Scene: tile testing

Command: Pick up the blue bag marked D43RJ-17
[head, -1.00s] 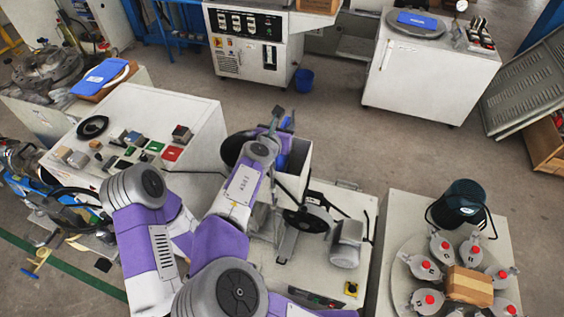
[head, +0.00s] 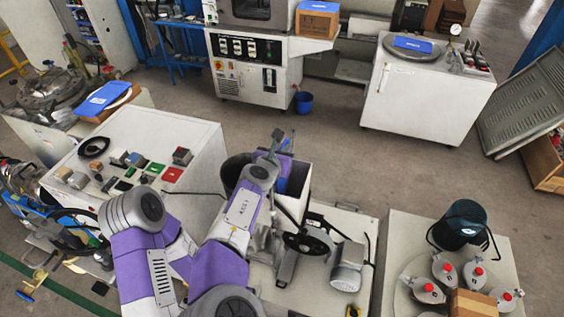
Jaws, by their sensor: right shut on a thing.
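My right gripper (head: 279,141) is near the middle of the head view, over a machine with an open white hopper. It is shut on a blue thing, likely a bag (head: 284,167), mostly hidden behind the gripper and wrist. No marking on it can be read. My left gripper is not in view.
The white hopper (head: 298,190) stands close around the held thing. A motor (head: 346,272) and a dark bucket (head: 462,226) are to the right. A control cabinet (head: 200,150) is at left. A blue bucket (head: 303,102) stands on the otherwise open floor behind.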

